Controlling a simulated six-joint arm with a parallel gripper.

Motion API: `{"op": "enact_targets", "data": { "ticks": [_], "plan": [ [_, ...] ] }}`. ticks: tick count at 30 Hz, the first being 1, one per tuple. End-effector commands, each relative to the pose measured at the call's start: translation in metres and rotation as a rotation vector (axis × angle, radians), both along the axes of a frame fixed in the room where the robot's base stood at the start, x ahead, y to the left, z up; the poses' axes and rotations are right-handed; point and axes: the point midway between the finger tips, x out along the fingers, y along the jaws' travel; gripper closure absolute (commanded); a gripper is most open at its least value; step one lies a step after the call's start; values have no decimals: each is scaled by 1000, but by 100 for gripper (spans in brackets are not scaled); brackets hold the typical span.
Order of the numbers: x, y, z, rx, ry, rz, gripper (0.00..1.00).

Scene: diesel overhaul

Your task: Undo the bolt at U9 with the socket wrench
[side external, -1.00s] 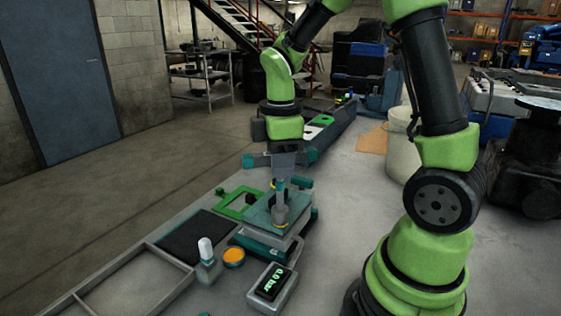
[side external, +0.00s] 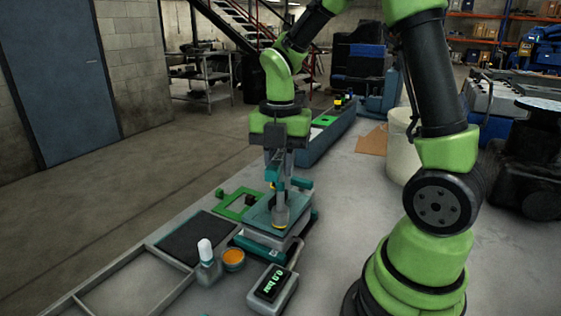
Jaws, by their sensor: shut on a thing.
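The socket wrench (side external: 280,208) stands upright, with its grey socket end down on the teal-topped block (side external: 255,217). A yellow ring shows at its lower end. A teal bar (side external: 272,166), which looks like the wrench's handle, is seen nearly end-on at its upper part. My gripper (side external: 284,163) is above the block, pointing down, shut on the upper part of the wrench. The bolt at U9 cannot be made out; the socket hides what is under it. No position labels can be read.
A gauge box (side external: 272,287) reading 0.0 bar, an orange tin (side external: 233,259) and a white-capped bottle (side external: 207,262) stand in front. A green frame (side external: 232,207), a black mat (side external: 196,241) and a grey divided tray (side external: 157,246) lie left. A white bucket (side external: 402,150) stands right.

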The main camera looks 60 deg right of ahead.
Motion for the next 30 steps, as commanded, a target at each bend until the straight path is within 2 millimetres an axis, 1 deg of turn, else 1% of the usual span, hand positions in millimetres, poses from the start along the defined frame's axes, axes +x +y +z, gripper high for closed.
{"op": "enact_targets", "data": {
  "ticks": [6,11,14,30],
  "plan": [
    [1,0,14,-1,-4,-1,100],
    [0,0,15,-1,-1,-29,100],
    [0,0,15,-1,-1,-113,100],
    [0,1,15,0,-1,-676,100]
  ]
}}
